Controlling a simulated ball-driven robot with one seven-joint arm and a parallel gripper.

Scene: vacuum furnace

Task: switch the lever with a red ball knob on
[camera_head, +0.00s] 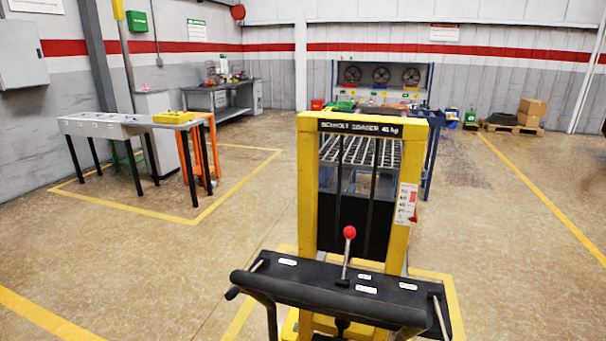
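The lever (345,258) is a thin metal rod with a red ball knob (349,232) on top. It rises from the middle of a black console (310,279) and stands nearly upright, leaning slightly right in the picture. The console belongs to a yellow-framed loader (307,190) close in front of me. Small white labels lie on the console near the lever, too small to read. My gripper is not in view, and nothing touches the knob.
A black handlebar (330,312) runs along the console's near edge. A grey table (120,124) with a yellow item stands at left. A rack (385,75) with fans and a pallet with boxes (530,112) are at the back. The floor on both sides is open.

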